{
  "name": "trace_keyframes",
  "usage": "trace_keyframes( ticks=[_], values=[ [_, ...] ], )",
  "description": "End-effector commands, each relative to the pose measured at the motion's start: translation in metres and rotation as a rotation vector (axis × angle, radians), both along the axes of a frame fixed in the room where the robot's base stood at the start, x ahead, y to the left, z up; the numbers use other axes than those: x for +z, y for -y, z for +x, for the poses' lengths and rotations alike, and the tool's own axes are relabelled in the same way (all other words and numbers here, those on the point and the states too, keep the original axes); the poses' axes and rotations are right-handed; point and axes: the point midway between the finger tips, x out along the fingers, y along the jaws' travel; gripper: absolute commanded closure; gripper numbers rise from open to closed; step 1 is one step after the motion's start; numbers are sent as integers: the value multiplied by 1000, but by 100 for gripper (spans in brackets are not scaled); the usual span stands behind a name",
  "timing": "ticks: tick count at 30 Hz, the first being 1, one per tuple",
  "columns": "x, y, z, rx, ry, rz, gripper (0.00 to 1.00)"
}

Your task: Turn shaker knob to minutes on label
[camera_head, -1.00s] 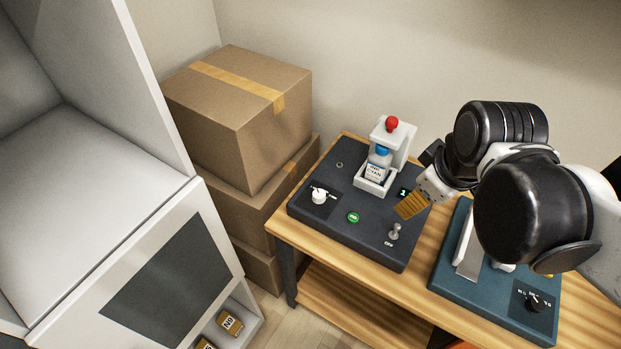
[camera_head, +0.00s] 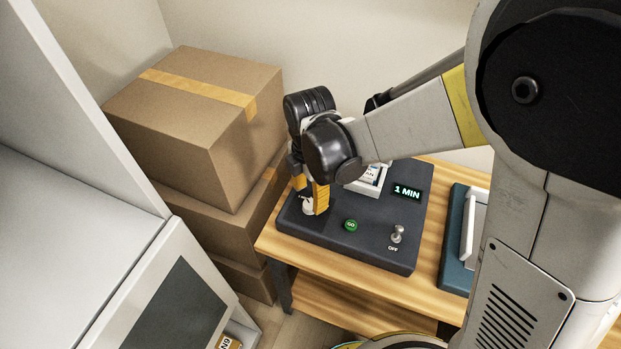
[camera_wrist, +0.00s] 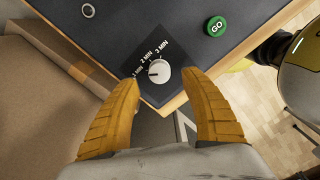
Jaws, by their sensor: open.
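The white shaker knob (camera_wrist: 159,71) sits on a dark panel with marks 1 MIN, 2 MIN and 3 MIN; its small dark mark points left, toward the 1 MIN side. In the head view the knob (camera_head: 308,208) is partly hidden by my fingers. My gripper (camera_wrist: 160,82) is open, its orange fingers on either side of the knob and pointing down at it. I cannot tell whether they touch it. The display (camera_head: 407,191) on the shaker (camera_head: 375,240) reads 1 MIN.
A green GO button (camera_head: 350,225) and a switch (camera_head: 397,234) at OFF are on the shaker. A teal device (camera_head: 455,245) stands to the right on the wooden table (camera_head: 437,230). Stacked cardboard boxes (camera_head: 195,120) stand close on the left.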

Motion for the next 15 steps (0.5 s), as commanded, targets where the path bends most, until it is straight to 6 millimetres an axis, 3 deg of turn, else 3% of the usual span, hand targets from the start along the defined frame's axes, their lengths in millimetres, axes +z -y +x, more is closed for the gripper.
trace_keyframes(
  ticks=[1,6,15],
  values=[
    [-14,0,0,-1,0,0,46],
    [-37,0,0,-1,0,0,46],
    [-45,0,0,-2,1,1,46]
  ],
)
